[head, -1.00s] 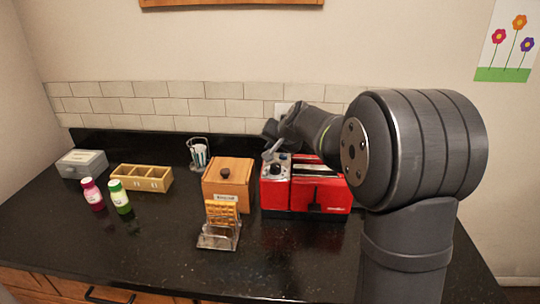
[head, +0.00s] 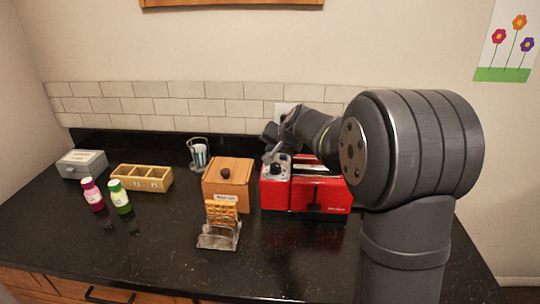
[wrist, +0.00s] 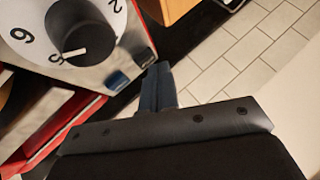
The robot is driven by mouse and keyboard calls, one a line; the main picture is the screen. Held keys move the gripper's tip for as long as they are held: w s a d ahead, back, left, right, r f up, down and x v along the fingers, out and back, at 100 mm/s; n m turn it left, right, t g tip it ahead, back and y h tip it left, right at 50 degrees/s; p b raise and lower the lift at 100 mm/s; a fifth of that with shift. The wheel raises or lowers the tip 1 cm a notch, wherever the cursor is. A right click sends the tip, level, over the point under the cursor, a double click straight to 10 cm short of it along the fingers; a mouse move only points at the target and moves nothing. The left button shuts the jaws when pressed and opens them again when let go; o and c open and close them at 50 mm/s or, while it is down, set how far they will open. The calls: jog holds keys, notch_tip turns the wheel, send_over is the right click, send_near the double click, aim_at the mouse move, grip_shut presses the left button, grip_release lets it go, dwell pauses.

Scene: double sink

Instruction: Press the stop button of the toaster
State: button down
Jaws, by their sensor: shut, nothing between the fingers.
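The red toaster (head: 322,190) stands at the right of the counter, with a silver control panel (head: 276,170) and a dark knob at its left end. In the wrist view the white numbered dial (wrist: 72,30) fills the upper left. Two small buttons sit beside it: a blue one (wrist: 118,81) and a darker one (wrist: 144,57). Which is the stop button I cannot read. My gripper (wrist: 161,72) is shut and empty, its tips close beside the darker button; contact cannot be told. In the head view my gripper (head: 270,156) is just above the panel.
A wooden box (head: 228,180) with a dark knob stands close left of the toaster. A toast rack (head: 218,236) holding bread is in front of it. A glass (head: 198,154) stands behind. Bottles (head: 120,196), a wooden tray and a grey box are farther left. The front counter is clear.

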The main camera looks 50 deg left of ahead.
jog(key=shift+f, duration=0.45)
dwell(0.7)
jog(key=shift+r, duration=0.9)
jog(key=shift+r, duration=2.5)
jog(key=shift+f, duration=0.15)
notch_tip(320, 180, up, 4)
jog(key=shift+r, duration=0.1)
